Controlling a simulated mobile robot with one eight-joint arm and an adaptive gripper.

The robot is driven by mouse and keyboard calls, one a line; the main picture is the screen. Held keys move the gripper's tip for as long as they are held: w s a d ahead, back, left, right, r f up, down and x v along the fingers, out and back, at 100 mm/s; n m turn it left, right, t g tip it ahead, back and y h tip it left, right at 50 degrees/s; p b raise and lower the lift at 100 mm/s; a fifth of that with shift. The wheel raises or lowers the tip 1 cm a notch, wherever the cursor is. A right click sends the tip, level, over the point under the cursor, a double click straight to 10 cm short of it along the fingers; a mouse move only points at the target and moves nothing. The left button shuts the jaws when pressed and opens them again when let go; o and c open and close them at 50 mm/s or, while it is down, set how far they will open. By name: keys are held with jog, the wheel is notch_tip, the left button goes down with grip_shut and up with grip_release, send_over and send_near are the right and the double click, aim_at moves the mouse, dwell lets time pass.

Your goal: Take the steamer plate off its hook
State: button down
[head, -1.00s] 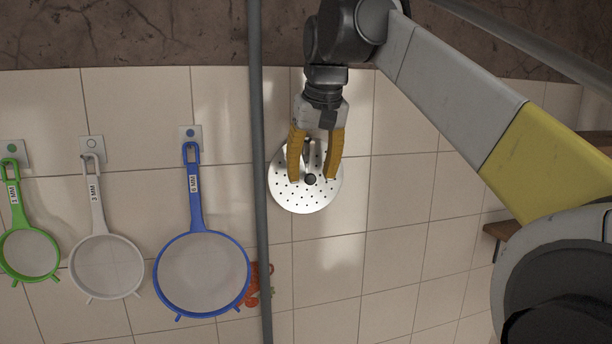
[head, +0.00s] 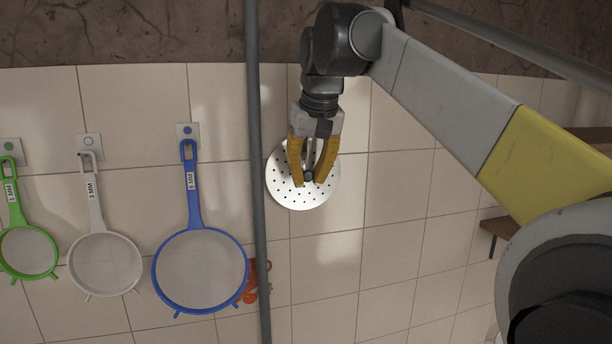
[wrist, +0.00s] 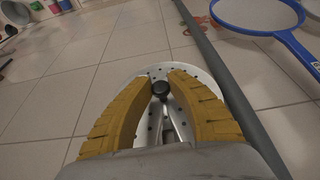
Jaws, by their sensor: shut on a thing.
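The steamer plate (head: 284,190) is a round, silvery disc with many small holes and a dark knob (head: 308,176) at its middle. It hangs flat against or close to the tiled wall, right of a grey vertical pole. My gripper (head: 312,183) comes down from above, its yellow fingers shut on the knob. In the wrist view the plate (wrist: 203,78) lies behind the fingers, and the knob (wrist: 160,88) sits between the fingertips. The hook is hidden behind my gripper, so I cannot tell whether the plate still touches it.
The grey pole (head: 256,200) runs vertically just left of the plate, very close to its rim. Blue (head: 200,270), white (head: 105,264) and green (head: 28,250) strainers hang on hooks further left. A brown shelf (head: 500,229) is at the right. The tiles below the plate are clear.

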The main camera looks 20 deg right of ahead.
jog(key=shift+s+r, duration=0.2)
jog(key=s+r+b, duration=0.1)
jog(key=s+r, duration=0.2)
jog(key=s, duration=0.3)
jog(key=s+r+b, duration=0.2)
jog(key=s+r, duration=0.2)
jog(key=s, duration=0.3)
jog(key=shift+s+r, duration=0.25)
jog(key=shift+r, duration=0.05)
jog(key=s, duration=0.8)
